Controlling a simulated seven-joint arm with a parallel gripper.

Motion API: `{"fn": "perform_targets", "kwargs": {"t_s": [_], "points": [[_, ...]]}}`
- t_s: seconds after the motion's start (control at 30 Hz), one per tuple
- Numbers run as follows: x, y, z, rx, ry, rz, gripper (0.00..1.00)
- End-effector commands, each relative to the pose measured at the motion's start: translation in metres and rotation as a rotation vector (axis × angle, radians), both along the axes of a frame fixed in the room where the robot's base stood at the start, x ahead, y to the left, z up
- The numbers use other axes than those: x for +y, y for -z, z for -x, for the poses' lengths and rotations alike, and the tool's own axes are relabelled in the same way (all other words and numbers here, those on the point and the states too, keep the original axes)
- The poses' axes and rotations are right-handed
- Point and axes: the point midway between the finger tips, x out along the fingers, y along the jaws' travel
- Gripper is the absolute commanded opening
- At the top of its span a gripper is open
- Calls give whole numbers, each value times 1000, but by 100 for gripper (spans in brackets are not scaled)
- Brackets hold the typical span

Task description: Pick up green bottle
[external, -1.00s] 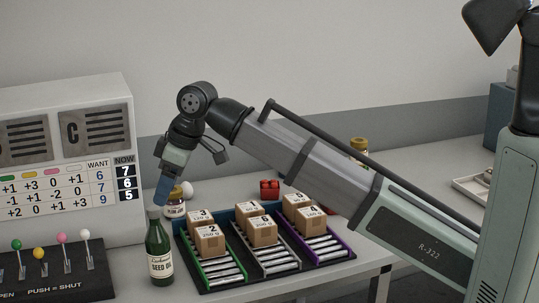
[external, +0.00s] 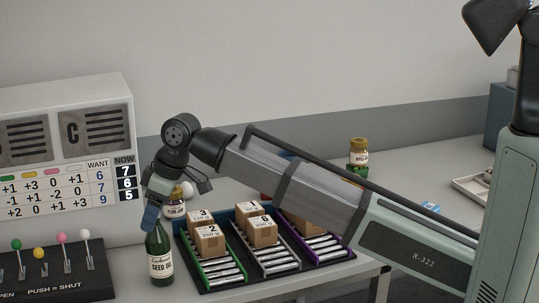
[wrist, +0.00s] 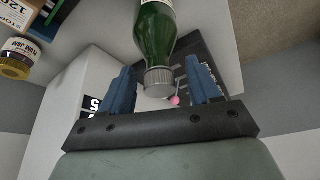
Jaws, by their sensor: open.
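The green bottle (external: 159,255) stands upright on the table in the external view, with a cream label. In the wrist view the bottle (wrist: 155,38) shows its grey cap between the two blue fingers of my gripper (wrist: 161,88). The fingers are apart on either side of the cap, with gaps visible. In the external view my gripper (external: 151,216) is at the bottle's top and hides its cap. Whether a finger touches the bottle cannot be told.
A tray (external: 205,283) of roller lanes with several cartons is right of the bottle. A plum jam jar (external: 175,207) stands behind it. The lever panel (external: 60,285) and the numbered board (external: 70,165) are at the left. A gold-lidded jar (external: 358,155) stands farther back.

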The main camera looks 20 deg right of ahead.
Motion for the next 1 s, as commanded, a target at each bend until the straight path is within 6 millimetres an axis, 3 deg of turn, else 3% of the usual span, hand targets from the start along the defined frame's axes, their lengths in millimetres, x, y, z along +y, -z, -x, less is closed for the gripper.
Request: {"fn": "perform_targets", "kwargs": {"t_s": [0.13,0.77,1.0], "points": [[0,0,0,0,0,0,62],[0,0,0,0,0,0,2],[0,0,0,0,0,0,0]]}}
